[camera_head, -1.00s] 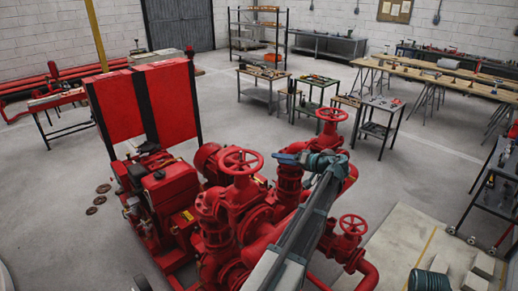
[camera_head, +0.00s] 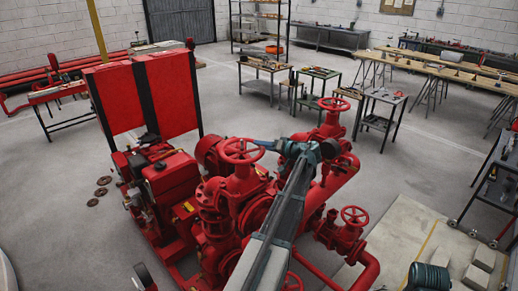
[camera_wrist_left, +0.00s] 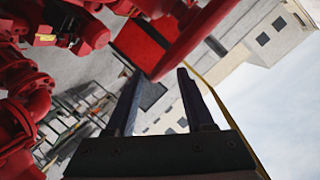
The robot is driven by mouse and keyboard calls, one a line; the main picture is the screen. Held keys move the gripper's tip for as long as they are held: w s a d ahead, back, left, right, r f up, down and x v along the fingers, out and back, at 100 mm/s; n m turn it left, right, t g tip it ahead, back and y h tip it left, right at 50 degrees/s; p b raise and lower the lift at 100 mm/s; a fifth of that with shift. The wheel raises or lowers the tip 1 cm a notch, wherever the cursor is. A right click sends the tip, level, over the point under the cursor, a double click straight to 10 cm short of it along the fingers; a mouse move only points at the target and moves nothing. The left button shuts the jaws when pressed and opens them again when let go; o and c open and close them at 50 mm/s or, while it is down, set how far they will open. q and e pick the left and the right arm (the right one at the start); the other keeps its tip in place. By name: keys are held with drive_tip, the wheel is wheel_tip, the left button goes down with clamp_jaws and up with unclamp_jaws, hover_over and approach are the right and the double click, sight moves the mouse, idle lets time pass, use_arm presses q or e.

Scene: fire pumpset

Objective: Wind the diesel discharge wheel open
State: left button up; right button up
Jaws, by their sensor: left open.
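A red handwheel (camera_head: 241,151) with spokes lies flat on top of a red valve, left of centre in the head view. My left gripper (camera_head: 262,145) is beside the right edge of this wheel, its fingers pointing left at the rim. In the left wrist view my gripper (camera_wrist_left: 157,72) is open, and a thick red curved bar (camera_wrist_left: 192,38), which looks like the wheel rim, lies at the gap between the fingertips. I cannot tell whether they touch. Other red handwheels stand behind (camera_head: 334,104) and to the right (camera_head: 355,216). No label shows which is the diesel discharge wheel.
A red engine (camera_head: 168,180) and tall red panels (camera_head: 172,99) stand left of the wheel. Red pipework (camera_head: 318,197) lies under and right of my arm. Small tool tables (camera_head: 382,97) stand behind on open grey floor.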

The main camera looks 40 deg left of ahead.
use_arm(q)
drive_tip(key=shift+x, duration=1.35)
clamp_jaws()
idle(0.5)
